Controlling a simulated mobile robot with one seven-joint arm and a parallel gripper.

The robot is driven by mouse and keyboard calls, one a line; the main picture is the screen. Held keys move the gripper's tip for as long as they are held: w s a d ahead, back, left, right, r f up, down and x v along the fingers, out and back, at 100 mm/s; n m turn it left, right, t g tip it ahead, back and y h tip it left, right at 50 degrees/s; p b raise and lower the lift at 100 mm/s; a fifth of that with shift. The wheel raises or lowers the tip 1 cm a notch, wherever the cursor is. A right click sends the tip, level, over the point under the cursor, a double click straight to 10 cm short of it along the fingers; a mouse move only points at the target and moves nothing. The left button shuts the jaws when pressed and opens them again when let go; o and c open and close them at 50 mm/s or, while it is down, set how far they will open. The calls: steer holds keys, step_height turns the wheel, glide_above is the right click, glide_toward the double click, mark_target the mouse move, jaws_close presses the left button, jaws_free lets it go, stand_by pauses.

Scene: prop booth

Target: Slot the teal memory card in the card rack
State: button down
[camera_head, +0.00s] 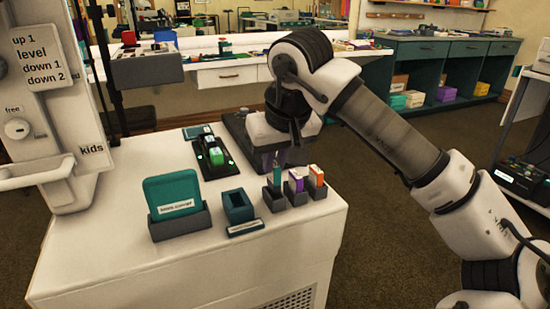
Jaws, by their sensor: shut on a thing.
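My gripper (273,161) points down over the right part of the white counter and is shut on the teal memory card (276,178). The card is a small upright teal piece directly below the fingers. It is at the leftmost grey slot of the card rack (275,199). Its lower end meets that slot in the picture, but I cannot tell how deep it sits. A purple and white card (295,181) and an orange and white card (316,177) stand in the slots to the right. My gripper partly hides the teal card's top.
A large teal panel (172,190) stands in a grey holder at the left. An open teal box (238,205) sits between it and the rack. A dark tray (212,158) with a green block lies behind. The counter's front is clear.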

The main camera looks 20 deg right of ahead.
steer(key=shift+f+b, duration=0.35)
steer(key=shift+f, duration=0.25)
stand_by(1.1)
steer(key=shift+f+b, duration=0.35)
steer(key=shift+f, duration=0.2)
steer(key=shift+f, duration=0.1)
steer(key=shift+f+b, duration=0.45)
steer(key=shift+f, duration=0.05)
stand_by(0.4)
steer(key=c, duration=1.4)
jaws_free()
steer(key=shift+o, duration=0.2)
